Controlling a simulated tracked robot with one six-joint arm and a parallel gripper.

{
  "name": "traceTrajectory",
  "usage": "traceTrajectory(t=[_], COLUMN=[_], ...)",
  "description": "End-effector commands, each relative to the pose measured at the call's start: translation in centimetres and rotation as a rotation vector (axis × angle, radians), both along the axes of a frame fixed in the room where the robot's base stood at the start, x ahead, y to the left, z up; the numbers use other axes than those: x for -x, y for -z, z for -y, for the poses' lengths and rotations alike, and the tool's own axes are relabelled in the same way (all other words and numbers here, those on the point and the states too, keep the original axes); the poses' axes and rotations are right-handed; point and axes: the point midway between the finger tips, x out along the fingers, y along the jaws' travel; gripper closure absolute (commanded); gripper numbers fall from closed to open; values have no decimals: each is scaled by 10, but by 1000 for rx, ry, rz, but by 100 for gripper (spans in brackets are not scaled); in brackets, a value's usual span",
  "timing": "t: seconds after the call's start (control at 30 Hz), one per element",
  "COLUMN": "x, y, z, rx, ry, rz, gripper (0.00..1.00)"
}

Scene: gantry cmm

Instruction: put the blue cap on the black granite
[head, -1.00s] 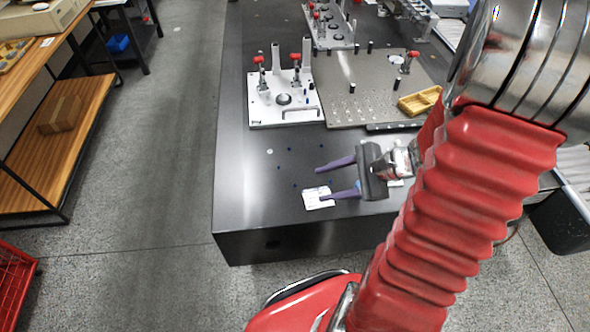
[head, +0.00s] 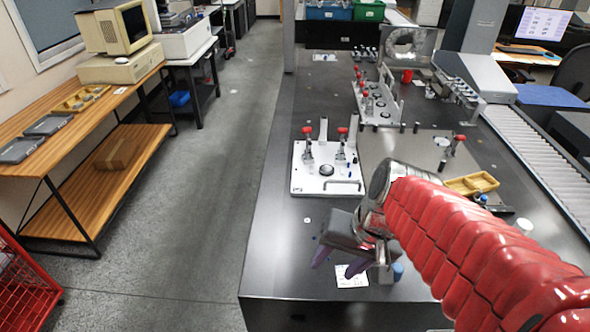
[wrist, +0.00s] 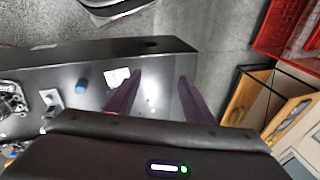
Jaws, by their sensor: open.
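The black granite (head: 290,260) is the dark, flat slab filling the middle of the head view. It also shows in the wrist view (wrist: 60,66). A small blue cap (head: 397,271) shows near the slab's front part, just right of my gripper and partly hidden by a grey part. A blue cap-like piece (wrist: 82,85) shows left of the fingers in the wrist view. My gripper (head: 338,262) is open, its two purple fingers apart over the front of the slab, with nothing between them (wrist: 157,92).
A white card (head: 351,275) lies by the fingers. A white fixture plate (head: 310,178) with red-knobbed clamps and a yellow tray (head: 471,184) stand farther back. Another blue piece (head: 484,198) is by the tray. The slab's left front is mostly clear.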

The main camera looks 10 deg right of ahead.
Motion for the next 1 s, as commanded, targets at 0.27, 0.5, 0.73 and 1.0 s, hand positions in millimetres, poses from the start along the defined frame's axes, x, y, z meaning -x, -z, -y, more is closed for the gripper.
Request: traceTrajectory(t=[0.27, 0.5, 0.73, 1.0], x=[9, 14, 14, 14], y=[-43, -68, -69, -69], z=[-12, -17, -17, -16], rx=[224, 339, 350, 349], ry=[-241, -351, -360, -359], rz=[179, 285, 292, 291], gripper=[52, 52, 52, 52])
